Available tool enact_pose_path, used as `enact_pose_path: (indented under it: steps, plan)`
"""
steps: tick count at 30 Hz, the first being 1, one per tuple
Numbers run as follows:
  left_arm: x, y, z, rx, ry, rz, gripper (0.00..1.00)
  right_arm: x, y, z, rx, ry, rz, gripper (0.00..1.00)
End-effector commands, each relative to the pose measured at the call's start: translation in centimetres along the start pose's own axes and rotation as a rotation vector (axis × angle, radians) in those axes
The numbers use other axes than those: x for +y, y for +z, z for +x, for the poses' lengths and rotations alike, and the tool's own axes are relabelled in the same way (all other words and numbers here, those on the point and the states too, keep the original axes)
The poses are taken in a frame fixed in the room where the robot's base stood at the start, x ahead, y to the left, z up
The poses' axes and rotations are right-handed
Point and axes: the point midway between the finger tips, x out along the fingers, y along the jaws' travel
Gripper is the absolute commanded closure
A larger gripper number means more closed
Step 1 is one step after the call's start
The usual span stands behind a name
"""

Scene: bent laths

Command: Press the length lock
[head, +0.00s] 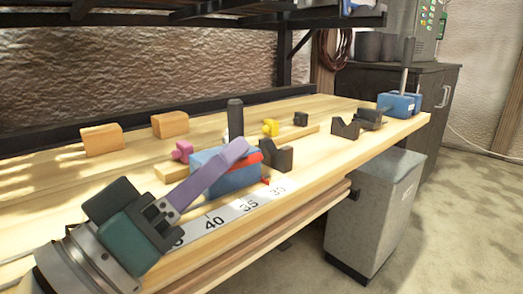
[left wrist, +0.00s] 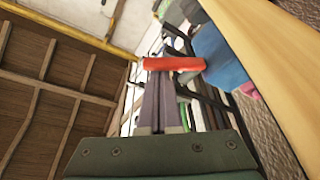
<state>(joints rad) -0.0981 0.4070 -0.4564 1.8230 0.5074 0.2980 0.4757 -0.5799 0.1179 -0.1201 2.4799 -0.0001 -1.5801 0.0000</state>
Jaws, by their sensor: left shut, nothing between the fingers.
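A blue block (head: 232,180) sits beside a printed scale (head: 230,212) on the bench. It carries a red lever (head: 250,158), which I take to be the length lock, and a small red pointer (head: 265,181) lies by the scale near 30. My left gripper (head: 238,148) has its purple fingers shut and empty, with the tips right at the red lever. In the left wrist view the red lever (left wrist: 188,64) lies across the fingertips (left wrist: 158,75), and the blue block (left wrist: 222,58) is to the right. I cannot tell whether tips and lever touch.
Black V-shaped blocks (head: 345,128), a pink block (head: 182,150), a yellow block (head: 270,127) and orange blocks (head: 102,139) are on the bench. A blue fixture (head: 400,104) stands at the far end. A grey bin (head: 372,215) stands below.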

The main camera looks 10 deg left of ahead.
Motion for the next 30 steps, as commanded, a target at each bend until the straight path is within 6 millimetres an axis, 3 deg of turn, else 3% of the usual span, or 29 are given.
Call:
enact_pose_path:
  steps: [13,21,23,30]
  plan:
    - [0.1,0.2,0.0,0.0,-0.002,-0.003,1.0,0.0,-0.1,-0.4,0.0,0.0,0.0,0.65]
    - [2.3,-3.4,2.2,0.003,-0.002,-0.001,1.0,0.2,-1.4,-4.4,-0.001,0.002,-0.002,0.65]
    - [1.4,-2.3,0.2,-0.006,-0.009,-0.001,1.0,0.2,-1.1,-3.4,0.003,0.001,-0.002,0.65]
    - [1.0,-2.3,-5.2,-0.003,-0.007,-0.003,1.0,0.2,-0.9,-3.0,0.0,0.002,-0.003,0.65]
